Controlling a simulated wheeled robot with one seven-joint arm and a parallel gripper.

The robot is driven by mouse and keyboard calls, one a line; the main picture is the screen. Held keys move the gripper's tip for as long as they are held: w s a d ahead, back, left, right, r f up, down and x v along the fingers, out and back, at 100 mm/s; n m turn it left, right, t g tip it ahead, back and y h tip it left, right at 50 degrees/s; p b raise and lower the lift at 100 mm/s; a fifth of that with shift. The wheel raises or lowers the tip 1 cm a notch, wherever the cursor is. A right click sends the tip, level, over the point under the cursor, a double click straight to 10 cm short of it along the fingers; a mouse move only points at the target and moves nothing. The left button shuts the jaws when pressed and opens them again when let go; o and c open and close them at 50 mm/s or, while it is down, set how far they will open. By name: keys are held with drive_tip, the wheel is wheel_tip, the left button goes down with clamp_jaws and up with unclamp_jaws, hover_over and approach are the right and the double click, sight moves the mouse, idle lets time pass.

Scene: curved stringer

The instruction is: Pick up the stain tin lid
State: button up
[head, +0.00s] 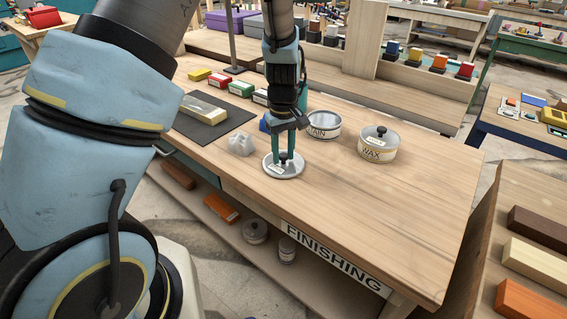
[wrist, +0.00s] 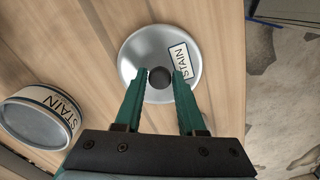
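The stain tin lid (head: 284,170) is a round silver disc with a dark knob and a white label. It lies on the finishing bench in the head view. In the wrist view the lid (wrist: 132,62) has its label reading STAIN. My gripper (head: 284,155) is directly above the lid, pointing down. In the wrist view its green fingertips (wrist: 160,73) stand apart on either side of the dark knob (wrist: 160,78), with small gaps showing. The stain tin (head: 324,126) stands uncovered behind and right of the lid; it also shows in the wrist view (wrist: 38,118).
A wax tin (head: 378,146) with its lid on stands to the right. A crumpled pale cloth (head: 241,145) is close to the left of my gripper. A dark mat (head: 208,127) lies farther left. The bench (head: 400,215) is clear at front right.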

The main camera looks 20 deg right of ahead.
clamp_jaws()
drive_tip(key=shift+r, duration=0.1)
